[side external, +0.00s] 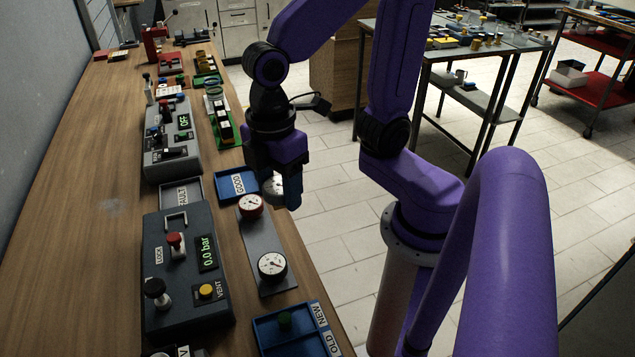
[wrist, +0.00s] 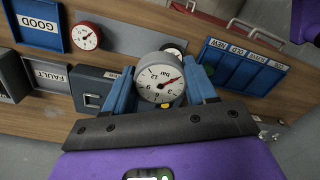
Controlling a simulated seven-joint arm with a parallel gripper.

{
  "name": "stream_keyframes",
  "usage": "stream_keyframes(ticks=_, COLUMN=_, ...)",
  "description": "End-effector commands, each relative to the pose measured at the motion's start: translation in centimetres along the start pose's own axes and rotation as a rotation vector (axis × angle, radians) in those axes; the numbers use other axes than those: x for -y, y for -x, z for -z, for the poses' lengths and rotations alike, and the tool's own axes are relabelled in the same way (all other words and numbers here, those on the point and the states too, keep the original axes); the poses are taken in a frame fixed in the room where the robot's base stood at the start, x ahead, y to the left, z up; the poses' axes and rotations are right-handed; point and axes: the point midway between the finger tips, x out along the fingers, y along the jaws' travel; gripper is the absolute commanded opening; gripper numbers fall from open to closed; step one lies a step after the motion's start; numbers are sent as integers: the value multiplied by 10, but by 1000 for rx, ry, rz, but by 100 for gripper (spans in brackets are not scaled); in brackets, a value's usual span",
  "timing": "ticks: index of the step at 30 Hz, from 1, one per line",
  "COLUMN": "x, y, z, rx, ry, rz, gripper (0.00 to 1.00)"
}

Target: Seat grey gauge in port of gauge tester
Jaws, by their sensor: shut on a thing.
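In the wrist view the gauge (wrist: 160,80) sits between the two blue fingers (wrist: 162,86), dial facing the camera. It is held in the air near the bench's right edge, beside the red gauge. The gauge tester (side external: 188,272) is a dark box with a red knob, a black knob, a yellow VENT button and a green display reading 0.0 bar. It stands apart from the gauge, to its lower left. I cannot tell which fitting is its port.
A grey plate (side external: 259,242) carries a red gauge (side external: 250,205) and a black-rimmed gauge (side external: 272,265). The blue GOOD tray (side external: 230,187), grey FAULT tray (side external: 180,207) and blue NEW/OLD tray (side external: 307,320) lie around. A second grey device (side external: 165,150) stands behind. Bare bench is at left.

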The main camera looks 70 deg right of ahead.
Motion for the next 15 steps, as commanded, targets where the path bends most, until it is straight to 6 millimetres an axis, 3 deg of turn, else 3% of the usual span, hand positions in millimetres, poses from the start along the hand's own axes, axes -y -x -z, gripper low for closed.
stream_keyframes(ticks=6, x=-46, y=2, z=45, rx=2, ry=-3, rz=-1, gripper=21)
stream_keyframes(ticks=15, x=-118, y=-6, z=92, rx=1, ry=-3, rz=-2, gripper=21)
